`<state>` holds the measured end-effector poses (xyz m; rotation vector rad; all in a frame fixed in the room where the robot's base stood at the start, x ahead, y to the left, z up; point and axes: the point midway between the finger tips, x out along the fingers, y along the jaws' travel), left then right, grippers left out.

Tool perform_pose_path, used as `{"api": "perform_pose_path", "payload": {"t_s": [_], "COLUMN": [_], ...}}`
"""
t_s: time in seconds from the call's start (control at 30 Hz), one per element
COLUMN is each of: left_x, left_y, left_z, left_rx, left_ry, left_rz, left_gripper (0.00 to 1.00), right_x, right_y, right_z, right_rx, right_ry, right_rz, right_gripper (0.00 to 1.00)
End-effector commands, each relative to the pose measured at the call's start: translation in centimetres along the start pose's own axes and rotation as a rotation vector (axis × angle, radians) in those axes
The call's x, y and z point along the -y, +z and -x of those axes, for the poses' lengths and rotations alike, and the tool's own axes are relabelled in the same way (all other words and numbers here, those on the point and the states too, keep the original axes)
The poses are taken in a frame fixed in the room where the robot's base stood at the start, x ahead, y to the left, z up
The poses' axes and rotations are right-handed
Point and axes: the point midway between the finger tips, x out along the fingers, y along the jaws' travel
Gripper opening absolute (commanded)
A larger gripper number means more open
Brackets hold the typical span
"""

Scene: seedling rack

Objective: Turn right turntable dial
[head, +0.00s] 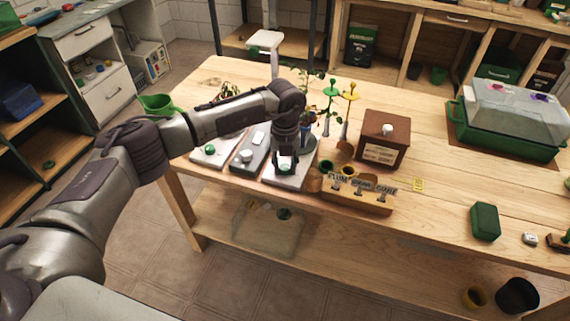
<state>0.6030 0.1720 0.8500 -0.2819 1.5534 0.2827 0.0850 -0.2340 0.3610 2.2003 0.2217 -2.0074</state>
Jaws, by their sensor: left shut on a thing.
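The right turntable has a pale base (297,180) near the front edge of the wooden bench. Its green dial (285,168) sits on that base, partly hidden by my gripper. My left gripper (285,171) points down from above and is shut on this dial. Behind the gripper, a dark round plate (311,143) with a plant in a pot is partly covered by my arm. The left turntable's pale base (222,156) stands further left with its own green dial (210,149). My right gripper is out of view.
A grey box (245,154) stands between the two bases. A wooden rack (357,201) with labelled holders is close on the gripper's right, with a brown box (385,137) behind. A green propagator (500,137) is at the far right. The bench middle right is mostly clear.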

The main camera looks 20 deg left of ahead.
Motion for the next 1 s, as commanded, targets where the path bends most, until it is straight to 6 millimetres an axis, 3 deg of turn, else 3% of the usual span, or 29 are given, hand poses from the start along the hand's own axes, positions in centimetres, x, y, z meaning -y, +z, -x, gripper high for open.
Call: {"api": "perform_pose_path", "payload": {"t_s": [0.13, 0.17, 0.3, 0.67, 0.83, 1.0], "left_x": [0.0, 0.0, 0.0, 0.0, 0.0, 0.1], "left_y": [0.1, 0.1, 0.1, 0.1, 0.1, 0.1], "left_z": [0.2, 0.2, 0.1, 0.4, 2.8, 6.6], "left_rx": [0.004, 0.004, 0.003, 0.002, 0.004, 0.005], "left_ry": [-0.002, -0.002, -0.002, -0.001, -0.003, -0.004], "left_rz": [0.0, 0.0, 0.0, -0.001, -0.001, -0.001], "left_gripper": [0.0, 0.34, 0.58, 0.58, 0.58, 0.58], "right_x": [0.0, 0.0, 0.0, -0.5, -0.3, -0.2], "right_y": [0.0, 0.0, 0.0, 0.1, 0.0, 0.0], "right_z": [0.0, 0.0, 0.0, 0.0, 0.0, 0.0], "right_rx": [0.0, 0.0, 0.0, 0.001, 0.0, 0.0], "right_ry": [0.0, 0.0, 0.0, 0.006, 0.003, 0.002], "right_rz": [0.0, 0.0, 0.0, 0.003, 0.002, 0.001], "right_gripper": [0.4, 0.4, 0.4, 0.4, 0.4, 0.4]}}
